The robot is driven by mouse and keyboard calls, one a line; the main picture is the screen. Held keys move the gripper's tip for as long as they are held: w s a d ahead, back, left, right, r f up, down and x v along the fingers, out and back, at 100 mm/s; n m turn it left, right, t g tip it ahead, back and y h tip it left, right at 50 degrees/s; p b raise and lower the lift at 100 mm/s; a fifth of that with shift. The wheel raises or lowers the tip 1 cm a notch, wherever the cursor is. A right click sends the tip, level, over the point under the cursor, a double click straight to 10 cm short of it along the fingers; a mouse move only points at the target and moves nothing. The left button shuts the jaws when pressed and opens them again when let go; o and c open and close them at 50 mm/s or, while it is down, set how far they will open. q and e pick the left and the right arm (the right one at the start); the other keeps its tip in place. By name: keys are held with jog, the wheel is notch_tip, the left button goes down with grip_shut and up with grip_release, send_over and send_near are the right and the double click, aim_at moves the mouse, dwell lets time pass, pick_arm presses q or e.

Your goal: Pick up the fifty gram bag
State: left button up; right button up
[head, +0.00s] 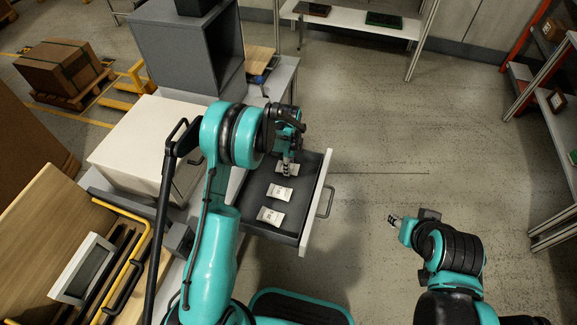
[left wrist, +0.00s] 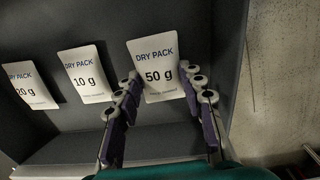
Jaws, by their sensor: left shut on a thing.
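The fifty gram bag (left wrist: 155,70) is a pale packet printed "DRY PACK 50 g" in the left wrist view. It is the farthest bag (head: 287,170) in the open drawer in the head view. My left gripper (head: 286,160) reaches down over it. In the left wrist view its fingers (left wrist: 160,84) stand on both sides of the bag and are shut on it. I cannot tell whether the bag is clear of the drawer floor. My right gripper (head: 394,220) is over the floor at the right, away from the drawer, its jaws too small to judge.
The dark drawer (head: 322,185) is pulled out, with a handle (head: 327,200) at its front. The ten gram bag (left wrist: 84,74) and twenty gram bag (left wrist: 30,86) lie beside the fifty gram bag. A grey box (head: 185,60) stands behind. The floor to the right is clear.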

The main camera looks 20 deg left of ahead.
pick_arm(q)
jog(key=r, duration=0.1)
jog(key=d+r+p, duration=0.1)
jog(key=r, duration=0.1)
jog(key=shift+r, duration=0.2)
jog(key=d+r+p, duration=0.1)
jog(key=d+r, duration=0.1)
jog(key=d, duration=0.1)
jog(key=s+d+r+p, duration=0.1)
jog(key=d+r, duration=0.1)
jog(key=d, duration=0.2)
jog(key=d+r+p, duration=0.1)
jog(key=d+r, duration=0.1)
jog(key=d, duration=0.1)
jog(key=shift+s+d+p, duration=0.15)
jog(key=shift+d+p, duration=0.1)
jog(key=shift+p, duration=0.1)
jog(key=s+a+r+n, duration=0.2)
jog(key=s+a+n, duration=0.4)
jog(key=n, duration=0.3)
jog(key=s+a+r+n, duration=0.3)
jog(key=s+a+n, duration=0.3)
jog(key=s+n, duration=0.1)
jog(key=shift+r+n, duration=0.3)
jog(key=shift+n, duration=0.6)
